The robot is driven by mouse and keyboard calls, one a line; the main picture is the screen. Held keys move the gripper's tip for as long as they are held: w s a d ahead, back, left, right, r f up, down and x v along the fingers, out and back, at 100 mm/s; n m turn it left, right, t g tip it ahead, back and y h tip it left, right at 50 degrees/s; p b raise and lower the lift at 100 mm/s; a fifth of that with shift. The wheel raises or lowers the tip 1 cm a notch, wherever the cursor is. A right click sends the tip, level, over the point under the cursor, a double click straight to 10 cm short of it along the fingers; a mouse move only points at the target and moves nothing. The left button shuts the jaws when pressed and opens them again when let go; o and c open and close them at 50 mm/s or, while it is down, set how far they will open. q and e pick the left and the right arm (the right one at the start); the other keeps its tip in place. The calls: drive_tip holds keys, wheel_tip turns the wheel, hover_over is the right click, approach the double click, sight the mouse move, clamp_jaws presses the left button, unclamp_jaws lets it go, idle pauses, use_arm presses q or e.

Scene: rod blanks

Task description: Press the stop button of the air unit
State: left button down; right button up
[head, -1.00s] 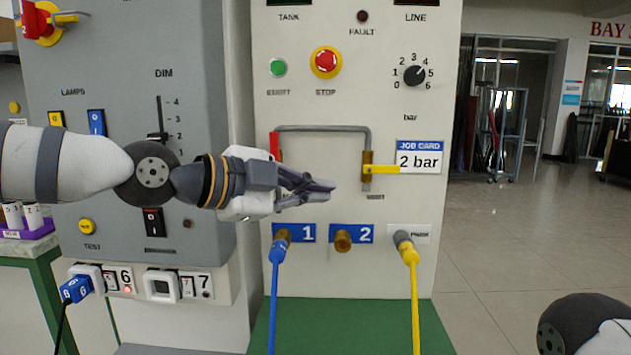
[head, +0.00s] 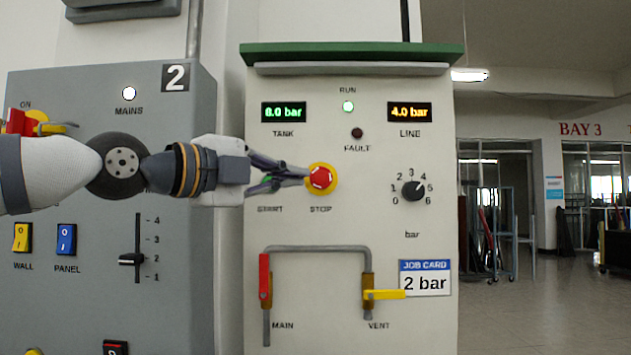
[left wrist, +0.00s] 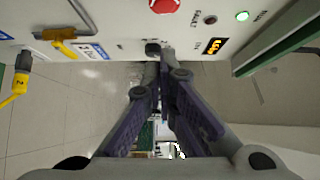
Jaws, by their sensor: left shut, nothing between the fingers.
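The red stop button (head: 322,178) sits on a yellow collar on the pale air unit panel (head: 300,225), above the STOP label. It also shows at the top edge of the left wrist view (left wrist: 165,5). My left gripper (head: 306,174) is shut and empty, its fingertips at the left side of the button in the head view. In the left wrist view the closed fingertips (left wrist: 166,52) appear below the button, apart from it in the picture. I cannot tell whether they touch it. My right gripper is out of view.
The green run lamp (head: 348,106) is lit; the fault lamp (head: 357,133) is dark. The line display (head: 409,112) reads 4.0 bar. A dial (head: 413,190) is right of the stop button. The red main handle (head: 265,280) and yellow vent handle (head: 385,294) are below.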

sight(315, 181)
use_arm(q)
drive_tip(key=w+d, duration=0.1)
drive_tip(key=w, duration=0.1)
drive_tip(key=w+d, duration=0.1)
drive_tip(key=w, duration=0.2)
drive_tip(key=w+d+b, duration=0.1)
drive_tip(key=w+d, duration=0.1)
drive_tip(key=w, duration=0.1)
drive_tip(key=shift+f, duration=0.3)
drive_tip(key=shift+w+r, duration=0.1)
drive_tip(key=shift+r, duration=0.2)
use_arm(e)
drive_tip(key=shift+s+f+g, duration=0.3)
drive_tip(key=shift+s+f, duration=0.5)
